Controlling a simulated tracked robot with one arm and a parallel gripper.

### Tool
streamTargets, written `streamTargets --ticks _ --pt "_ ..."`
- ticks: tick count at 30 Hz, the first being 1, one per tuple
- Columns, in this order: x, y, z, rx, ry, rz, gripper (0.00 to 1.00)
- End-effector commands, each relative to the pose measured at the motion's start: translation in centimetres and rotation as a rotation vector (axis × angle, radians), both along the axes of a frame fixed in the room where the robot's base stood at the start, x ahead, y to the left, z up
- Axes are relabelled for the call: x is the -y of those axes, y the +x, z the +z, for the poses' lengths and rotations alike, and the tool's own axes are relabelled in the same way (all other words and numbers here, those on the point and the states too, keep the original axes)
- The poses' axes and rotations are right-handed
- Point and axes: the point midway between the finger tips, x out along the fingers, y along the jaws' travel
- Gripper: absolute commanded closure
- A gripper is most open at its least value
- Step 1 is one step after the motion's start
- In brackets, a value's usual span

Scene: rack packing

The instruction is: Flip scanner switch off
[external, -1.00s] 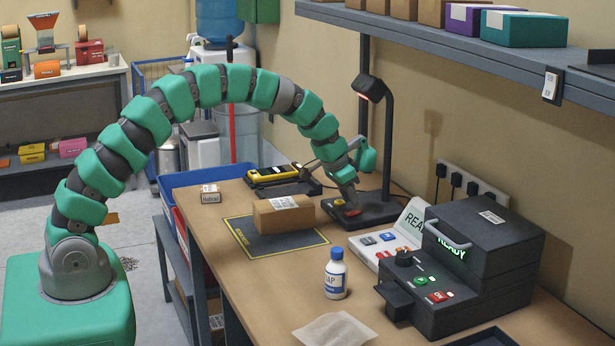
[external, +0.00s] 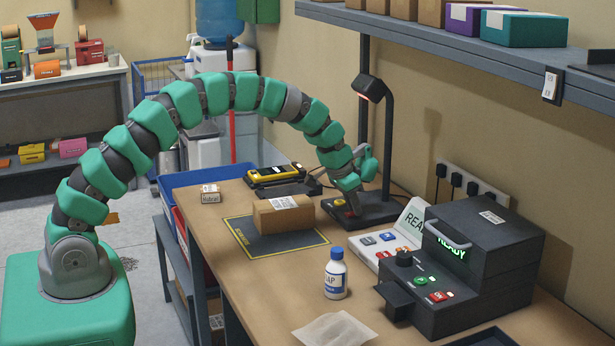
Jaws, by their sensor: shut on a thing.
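The scanner is a black stand with a base (external: 375,209) on the far part of the bench and a hooded head (external: 369,88) on a tall post, with a reddish glow under the hood. A small red switch (external: 350,214) and a yellow part sit at the left of its base. My gripper (external: 352,208) points down at the base and is shut on the switch. The fingers hide much of the switch, so its setting cannot be read.
A cardboard box (external: 283,213) lies on a dark mat left of the scanner. A white button panel (external: 385,242), a black machine (external: 470,265) with a green READY display and a white bottle (external: 336,275) stand nearer. A shelf (external: 450,45) overhangs the right.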

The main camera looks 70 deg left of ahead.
Motion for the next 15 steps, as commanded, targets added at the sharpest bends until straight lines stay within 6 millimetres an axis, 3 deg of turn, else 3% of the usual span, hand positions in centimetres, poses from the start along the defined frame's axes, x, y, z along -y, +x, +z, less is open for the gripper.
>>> streamTargets --ticks 15 --pt "-0.13 0.73 -0.12 -0.165 0.002 0.000 1.00"
